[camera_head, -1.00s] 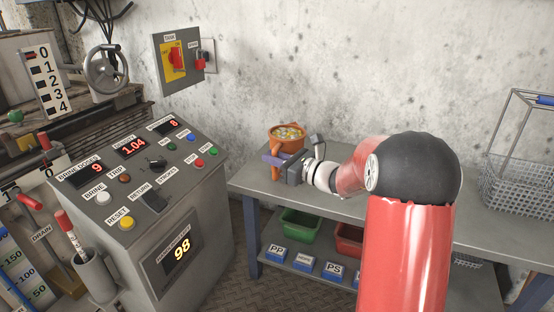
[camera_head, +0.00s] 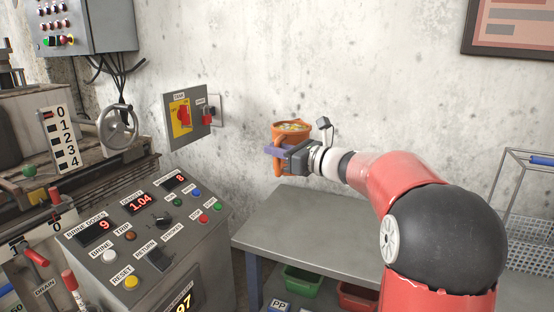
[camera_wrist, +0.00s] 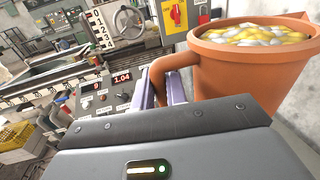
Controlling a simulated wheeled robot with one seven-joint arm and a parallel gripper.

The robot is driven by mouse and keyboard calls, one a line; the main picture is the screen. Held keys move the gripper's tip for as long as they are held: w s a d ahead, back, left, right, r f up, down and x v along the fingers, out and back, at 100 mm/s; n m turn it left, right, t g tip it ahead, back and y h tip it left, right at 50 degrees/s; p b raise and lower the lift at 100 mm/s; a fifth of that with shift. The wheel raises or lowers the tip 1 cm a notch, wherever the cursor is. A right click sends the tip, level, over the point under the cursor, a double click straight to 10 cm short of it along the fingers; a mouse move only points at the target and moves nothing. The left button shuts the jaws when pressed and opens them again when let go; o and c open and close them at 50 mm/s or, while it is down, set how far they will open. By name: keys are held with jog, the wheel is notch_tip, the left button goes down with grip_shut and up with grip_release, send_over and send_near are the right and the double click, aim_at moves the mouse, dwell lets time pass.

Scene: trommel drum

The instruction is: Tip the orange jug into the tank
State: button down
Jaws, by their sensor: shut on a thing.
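The orange jug (camera_head: 288,133) is upright and filled near its rim with yellow and whitish pieces. My gripper (camera_head: 273,151) is shut on the jug's handle and holds it in the air above the grey table. In the wrist view the jug (camera_wrist: 245,80) fills the right side, its handle between the purple fingers (camera_wrist: 163,92). The tank (camera_wrist: 55,70) appears to be the open, dark-rimmed basin at the left of the wrist view, beyond the control panel and well away from the jug.
A control console (camera_head: 150,235) with buttons and red displays stands left of the table (camera_head: 320,225). A switch box (camera_head: 184,117) is on the wall behind. A wire basket (camera_head: 530,240) sits at the right. A yellow crate (camera_wrist: 25,140) shows at the wrist view's lower left.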

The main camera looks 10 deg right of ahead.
aim_at(276, 128)
jog(key=shift+r+p, duration=2.2)
jog(key=shift+r, duration=0.65)
jog(key=shift+s+a+f, duration=0.1)
